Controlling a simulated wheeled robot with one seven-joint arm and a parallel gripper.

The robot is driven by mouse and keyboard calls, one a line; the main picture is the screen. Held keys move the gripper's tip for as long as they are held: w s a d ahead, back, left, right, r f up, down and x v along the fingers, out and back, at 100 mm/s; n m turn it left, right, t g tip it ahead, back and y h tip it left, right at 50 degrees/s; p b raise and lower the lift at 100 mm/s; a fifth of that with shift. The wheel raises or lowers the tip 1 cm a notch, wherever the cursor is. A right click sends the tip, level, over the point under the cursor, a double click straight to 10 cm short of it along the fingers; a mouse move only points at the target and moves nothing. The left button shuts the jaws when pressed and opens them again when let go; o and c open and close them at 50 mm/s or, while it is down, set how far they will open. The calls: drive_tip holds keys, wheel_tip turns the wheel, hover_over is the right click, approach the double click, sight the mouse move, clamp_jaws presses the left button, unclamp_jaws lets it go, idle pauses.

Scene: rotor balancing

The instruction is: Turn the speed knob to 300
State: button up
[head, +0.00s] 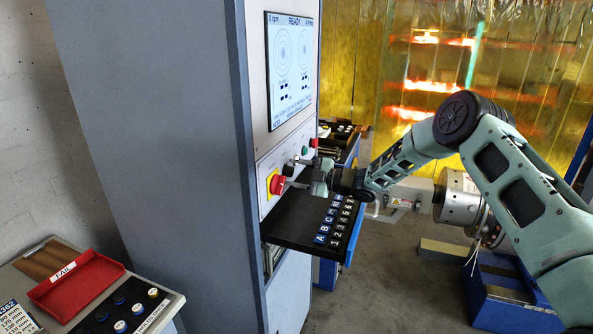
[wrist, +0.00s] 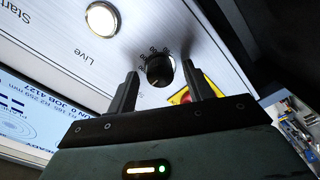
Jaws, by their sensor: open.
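The numbers are too small to read, and I cannot tell where the knob points. In the head view the dark knob (head: 288,169) shows partly above the red emergency stop, and my open gripper (head: 302,174) is right at the panel. I cannot tell whether the fingers touch the knob.
The red emergency stop (head: 277,184) on its yellow plate is close beside the knob. The Live lamp (wrist: 102,18) lies on the other side. The screen (head: 291,68) above reads READY and 0 rpm. A black shelf (head: 290,229) with lettered and numbered tags juts out below my gripper.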

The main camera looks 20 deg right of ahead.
drive_tip(key=c, duration=1)
drive_tip(key=shift+o, duration=0.2)
